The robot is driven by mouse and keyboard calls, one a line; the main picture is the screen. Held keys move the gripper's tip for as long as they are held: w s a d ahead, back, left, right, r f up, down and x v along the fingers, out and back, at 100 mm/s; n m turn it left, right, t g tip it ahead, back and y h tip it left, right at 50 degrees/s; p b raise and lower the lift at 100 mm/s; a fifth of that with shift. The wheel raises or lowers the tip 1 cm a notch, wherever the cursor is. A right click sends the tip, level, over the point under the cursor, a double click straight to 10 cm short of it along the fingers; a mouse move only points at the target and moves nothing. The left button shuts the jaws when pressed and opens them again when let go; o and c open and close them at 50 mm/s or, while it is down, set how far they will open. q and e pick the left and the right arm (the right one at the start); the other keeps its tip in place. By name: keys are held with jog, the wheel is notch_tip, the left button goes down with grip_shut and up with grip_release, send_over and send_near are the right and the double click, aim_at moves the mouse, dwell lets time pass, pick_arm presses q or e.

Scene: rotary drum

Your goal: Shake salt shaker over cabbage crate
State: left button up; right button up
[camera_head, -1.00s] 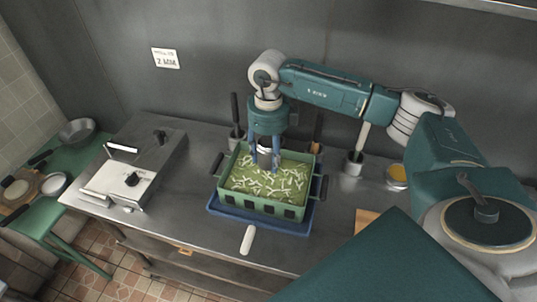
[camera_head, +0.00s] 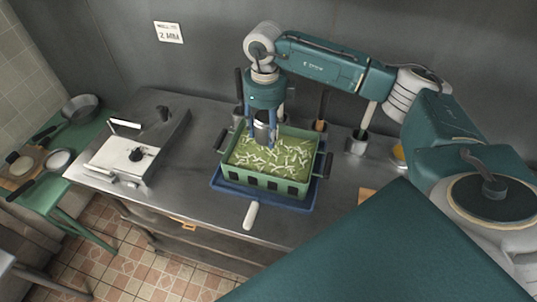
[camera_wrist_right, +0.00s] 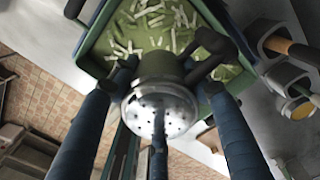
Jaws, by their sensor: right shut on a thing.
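The green crate (camera_head: 262,184) stands in the middle of the counter and holds pale cabbage shreds (camera_head: 272,158); it also shows at the top of the wrist view (camera_wrist_right: 90,48). My right gripper (camera_head: 261,139) points down over the crate's back left part. It is shut on the salt shaker (camera_wrist_right: 160,108), whose metal top with small holes faces the wrist camera between the blue fingers. In the head view the shaker is mostly hidden by the fingers. My left gripper is not in view.
A blue tray (camera_head: 228,190) lies under the crate. A white-handled tool (camera_head: 251,215) lies in front. A grey-white machine (camera_head: 130,155) stands left, and metal holders (camera_head: 356,143) with utensils stand behind and right. The counter between machine and crate is clear.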

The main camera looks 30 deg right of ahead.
dwell(0.4)
jog(key=s+d, duration=0.3)
jog(key=shift+a, duration=0.1)
dwell(0.7)
jog(key=w+a+b, duration=0.1)
jog(key=w+a, duration=0.2)
jog(key=shift+w, duration=0.1)
jog(key=shift+d, duration=0.1)
dwell(0.6)
